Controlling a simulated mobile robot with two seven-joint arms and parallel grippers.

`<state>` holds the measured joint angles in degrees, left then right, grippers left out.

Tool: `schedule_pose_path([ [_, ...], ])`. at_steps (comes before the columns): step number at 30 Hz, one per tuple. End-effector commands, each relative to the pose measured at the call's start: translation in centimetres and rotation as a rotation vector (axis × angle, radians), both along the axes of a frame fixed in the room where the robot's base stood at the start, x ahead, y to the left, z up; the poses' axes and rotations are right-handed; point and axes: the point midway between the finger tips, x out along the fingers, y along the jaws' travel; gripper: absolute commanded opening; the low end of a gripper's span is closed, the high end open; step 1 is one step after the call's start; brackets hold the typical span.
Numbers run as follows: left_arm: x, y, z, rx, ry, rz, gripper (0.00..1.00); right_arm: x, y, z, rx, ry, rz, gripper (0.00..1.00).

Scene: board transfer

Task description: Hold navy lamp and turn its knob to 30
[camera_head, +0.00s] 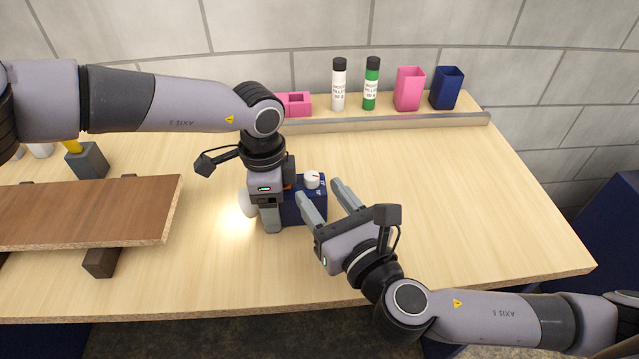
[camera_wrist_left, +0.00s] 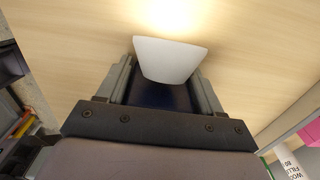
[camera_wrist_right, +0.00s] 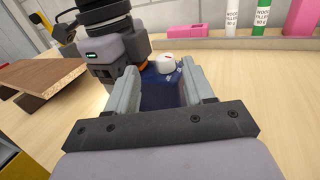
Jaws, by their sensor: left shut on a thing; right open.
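The navy lamp (camera_head: 304,212) stands on the table in the head view, partly hidden by my left gripper. Its white knob (camera_head: 312,179) with a red mark sits on top; it also shows in the right wrist view (camera_wrist_right: 163,64). A white shade (camera_wrist_left: 170,60) glows at the lamp's left side and lights the tabletop. My left gripper (camera_head: 272,213) is shut on the lamp body from above. My right gripper (camera_head: 325,195) is open and empty, to the right of the lamp. In the right wrist view the navy body and the knob appear between its fingers. The knob's setting is too small to read.
A brown board (camera_head: 85,213) lies on dark supports at the left, near a grey block (camera_head: 87,161). Along the back ledge stand a pink holder (camera_head: 297,104), a white bottle (camera_head: 338,88), a green bottle (camera_head: 371,86), a pink cup (camera_head: 408,90) and a navy cup (camera_head: 446,90). The right tabletop is clear.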

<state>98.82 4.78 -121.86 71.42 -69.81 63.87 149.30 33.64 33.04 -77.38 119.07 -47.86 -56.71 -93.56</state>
Motion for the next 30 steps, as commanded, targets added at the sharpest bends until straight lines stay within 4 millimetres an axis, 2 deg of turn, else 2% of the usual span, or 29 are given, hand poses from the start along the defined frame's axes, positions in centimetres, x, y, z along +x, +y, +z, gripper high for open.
schedule_pose_path([
  [6, 0.1, 0.2, 0.0, 0.004, -0.001, 0.001, 0.28, -2.8, -1.5, -0.1, -0.005, 0.000, -0.011, 0.53],
  [15, 0.1, 0.3, 0.1, 0.005, -0.001, 0.002, 0.28, -4.0, -2.2, 0.1, -0.006, -0.004, -0.017, 0.53],
  [25, 0.1, 0.3, 0.1, 0.006, -0.001, 0.002, 0.28, -3.4, -2.3, 0.2, 0.001, -0.010, -0.013, 0.53],
  [28, 0.1, 0.3, 0.1, 0.006, -0.001, 0.002, 0.28, -1.8, -2.4, 0.6, 0.028, -0.021, 0.003, 0.53],
  [30, 0.1, 0.3, 0.1, 0.006, -0.001, 0.002, 0.28, -0.1, -2.6, 1.0, 0.056, -0.031, 0.025, 0.53],
])
